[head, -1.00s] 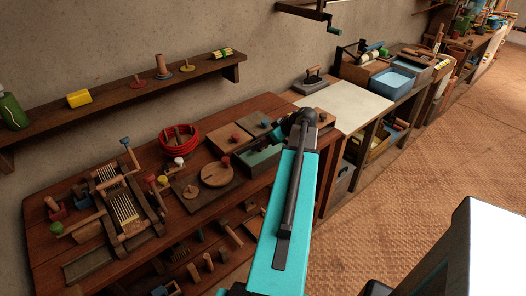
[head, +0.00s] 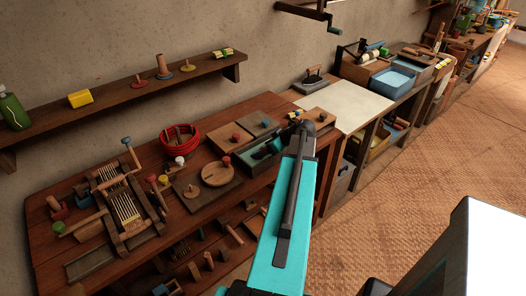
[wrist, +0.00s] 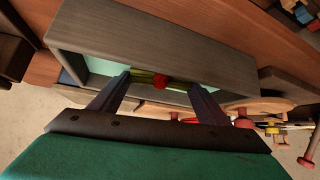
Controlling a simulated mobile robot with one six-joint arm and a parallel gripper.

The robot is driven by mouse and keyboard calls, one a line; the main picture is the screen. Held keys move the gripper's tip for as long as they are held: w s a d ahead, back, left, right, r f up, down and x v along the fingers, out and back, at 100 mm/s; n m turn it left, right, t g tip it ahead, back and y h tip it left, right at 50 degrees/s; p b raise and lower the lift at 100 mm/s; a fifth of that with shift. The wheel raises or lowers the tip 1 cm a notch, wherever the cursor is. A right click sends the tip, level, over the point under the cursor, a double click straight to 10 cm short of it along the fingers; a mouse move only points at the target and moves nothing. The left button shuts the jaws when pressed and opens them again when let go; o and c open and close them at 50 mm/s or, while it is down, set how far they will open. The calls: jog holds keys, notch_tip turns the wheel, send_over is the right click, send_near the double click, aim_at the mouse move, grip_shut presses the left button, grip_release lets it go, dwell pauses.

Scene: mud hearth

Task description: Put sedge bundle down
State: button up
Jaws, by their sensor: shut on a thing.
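My gripper (wrist: 158,92) is shut on the sedge bundle (wrist: 143,76), a thin yellow-green bundle with a red spot at its middle. The bundle lies crosswise between the fingertips in the wrist view. It is at the opening of a grey-walled wooden box (wrist: 160,45) with a pale teal inside. I cannot tell whether the bundle touches the box floor. In the head view my gripper (head: 262,152) is low at the open teal box (head: 250,169) on the workbench, and my arm hides part of this area.
Lids with knobs (head: 213,140) lie behind the box. A loom-like frame (head: 125,205) stands farther left. A pale tabletop (head: 345,105) to the right is mostly clear.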

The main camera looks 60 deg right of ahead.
jog(key=shift+f, duration=0.25)
jog(key=shift+f, duration=0.2)
jog(key=o, duration=1.1)
jog(key=shift+o, duration=0.2)
jog(key=shift+r+p, duration=0.15)
jog(key=shift+p, duration=0.3)
jog(key=v, duration=1.3)
jog(key=shift+s, duration=0.35)
jog(key=shift+d, duration=0.1)
